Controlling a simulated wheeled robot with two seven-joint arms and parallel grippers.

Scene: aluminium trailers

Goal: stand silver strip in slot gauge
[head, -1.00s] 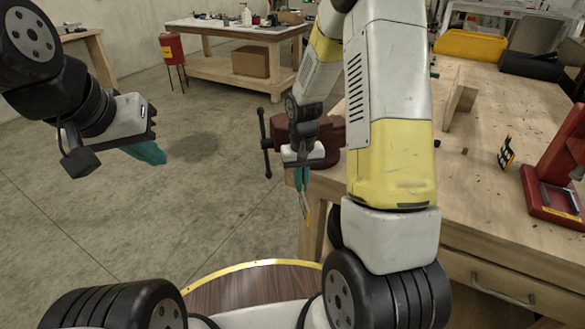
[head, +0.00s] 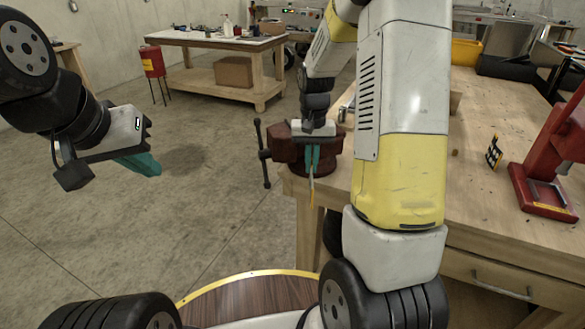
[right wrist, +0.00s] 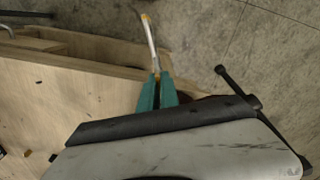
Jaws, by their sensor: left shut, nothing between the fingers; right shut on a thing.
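My right gripper (head: 312,172) is shut on the thin silver strip (head: 312,192), which hangs down from its teal fingers with a yellowish end. They are near the bench's left corner, in front of the vise in the head view. In the right wrist view the strip (right wrist: 151,42) projects from the fingertips (right wrist: 156,76), its orange-yellow tip away from me. My left gripper (head: 150,168) is shut and empty over the floor at left. I cannot identify the slot gauge for certain in either view.
A dark red vise (head: 288,145) with a long handle is at the corner of the wooden bench (head: 480,215). A black-and-yellow marked plate (head: 494,151) and a red press-like tool (head: 545,185) stand on the bench at right. My right arm hides part of the bench.

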